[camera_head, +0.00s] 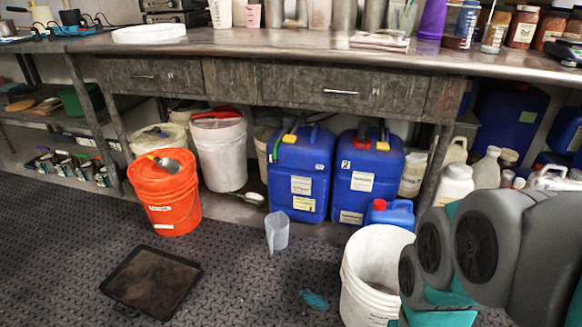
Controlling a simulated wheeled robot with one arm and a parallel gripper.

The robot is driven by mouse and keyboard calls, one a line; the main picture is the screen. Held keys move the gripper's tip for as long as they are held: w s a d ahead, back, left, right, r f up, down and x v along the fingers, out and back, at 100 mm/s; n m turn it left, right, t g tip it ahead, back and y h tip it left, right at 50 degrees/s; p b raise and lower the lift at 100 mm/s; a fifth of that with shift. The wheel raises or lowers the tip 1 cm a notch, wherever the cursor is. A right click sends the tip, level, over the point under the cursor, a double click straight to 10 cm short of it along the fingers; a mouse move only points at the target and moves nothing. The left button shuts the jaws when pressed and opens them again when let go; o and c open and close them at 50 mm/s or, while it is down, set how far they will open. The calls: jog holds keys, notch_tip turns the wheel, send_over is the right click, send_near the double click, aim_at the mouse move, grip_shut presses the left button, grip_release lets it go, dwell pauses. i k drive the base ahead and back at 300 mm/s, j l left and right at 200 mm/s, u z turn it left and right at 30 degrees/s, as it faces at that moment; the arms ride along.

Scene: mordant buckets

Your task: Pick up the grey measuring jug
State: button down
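The grey measuring jug (278,230) stands on the dark patterned floor in the middle of the head camera view. It is small, pale and translucent. It is in front of the left blue canister (300,174), apart from it. My arm shows at the lower right of the view, grey and teal. My gripper is outside the picture, so its opening and contents cannot be seen.
An open white bucket (372,275) stands right of the jug, by my arm. An orange bucket (164,193) and a black tray (151,279) are to the left. A teal cloth-like item (314,298) lies nearby. A workbench (255,87) overhangs the canisters. Floor left of the jug is clear.

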aim_at(278, 224)
jog(key=z, duration=0.35)
jog(key=i+j+z, duration=0.1)
jog(key=j+z, duration=0.15)
jog(key=j, duration=0.3)
jog(key=j+z, duration=0.2)
jog(key=j, duration=0.35)
